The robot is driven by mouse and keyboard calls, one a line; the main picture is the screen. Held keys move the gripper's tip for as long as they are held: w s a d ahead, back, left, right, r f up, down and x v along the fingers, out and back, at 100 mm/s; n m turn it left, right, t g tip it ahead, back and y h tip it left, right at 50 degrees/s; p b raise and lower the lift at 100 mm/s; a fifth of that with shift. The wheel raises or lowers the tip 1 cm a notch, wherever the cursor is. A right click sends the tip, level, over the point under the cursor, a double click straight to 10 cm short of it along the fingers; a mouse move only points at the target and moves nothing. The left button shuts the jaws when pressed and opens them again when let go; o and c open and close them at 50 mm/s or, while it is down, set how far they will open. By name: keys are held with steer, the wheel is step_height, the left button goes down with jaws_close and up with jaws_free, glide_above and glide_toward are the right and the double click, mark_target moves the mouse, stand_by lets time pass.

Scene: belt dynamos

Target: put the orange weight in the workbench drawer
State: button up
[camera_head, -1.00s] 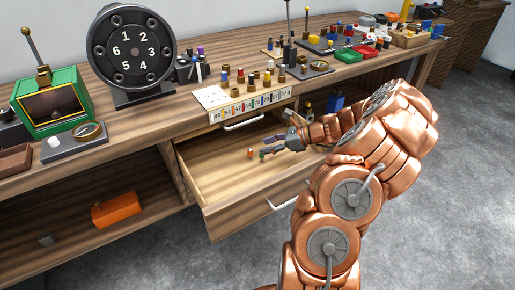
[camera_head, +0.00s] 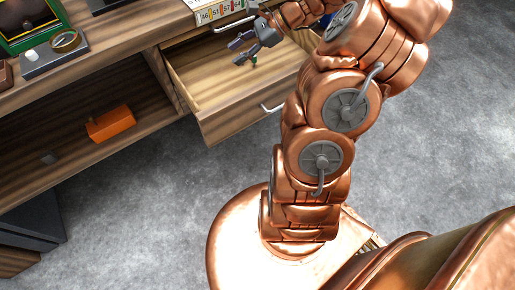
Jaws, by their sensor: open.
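The workbench drawer (camera_head: 240,113) is pulled open below the bench top, and its wooden floor shows. My gripper (camera_head: 236,50) is open over the inside of the drawer, pointing left. A small green piece (camera_head: 253,60) shows just beside the gripper, at the drawer floor. I see no small orange piece in the drawer now; the gripper covers the spot next to the green piece. An orange block (camera_head: 111,123) lies on the shelf under the bench; I cannot tell whether it is the weight.
A green box (camera_head: 22,20) and a grey base with a round dial (camera_head: 60,47) stand on the bench at the upper left. A numbered strip (camera_head: 213,14) sits above the drawer. My arm fills the upper right. The grey floor in front is clear.

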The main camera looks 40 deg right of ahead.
steer(key=s+a+r+n+g+h, duration=0.1)
steer(key=s+a+n+g, duration=0.2)
steer(key=s+a+n, duration=0.45)
steer(key=s+a+r+n+g+h, duration=0.2)
steer(key=s+a+n+g, duration=0.25)
steer(key=a, duration=0.65)
steer(key=s+d+f+n+g+h, duration=0.1)
steer(key=s+n+h, duration=0.5)
steer(key=s, duration=1.1)
steer(key=n, duration=0.3)
steer(key=shift+s+d+h, duration=0.15)
steer(key=shift+s+h, duration=0.1)
steer(key=shift+h, duration=0.05)
step_height(320, 180, up, 16)
steer(key=w+t+p, duration=0.1)
steer(key=p, duration=1.4)
steer(key=shift+r, duration=0.15)
steer(key=shift+w, duration=0.1)
